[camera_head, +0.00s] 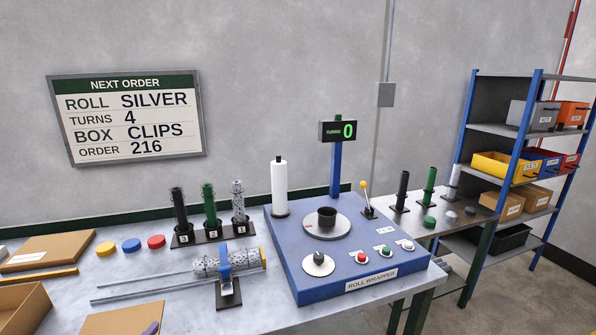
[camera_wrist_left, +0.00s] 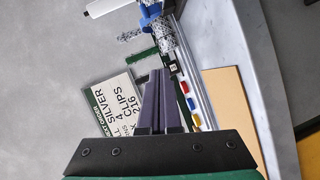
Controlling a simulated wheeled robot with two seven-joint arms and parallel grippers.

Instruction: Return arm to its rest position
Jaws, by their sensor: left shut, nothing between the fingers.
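My left gripper (camera_head: 151,328) barely shows in the head view, as a small purple fingertip at the bottom edge over a cardboard piece. In the left wrist view its two dark purple fingers (camera_wrist_left: 161,74) are together with nothing between them. The fingers touch no object that I can see. The rest of the left arm is out of the head view. My right gripper shows in neither view.
The bench (camera_head: 185,316) holds a blue roll wrapper (camera_head: 310,273) reading 0 turns, a silver mesh roll (camera_head: 206,265) on rails, upright rolls, coloured discs and cardboard boxes (camera_head: 22,303). An order sign (camera_head: 127,118) hangs behind. A shelf (camera_head: 505,130) stands right.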

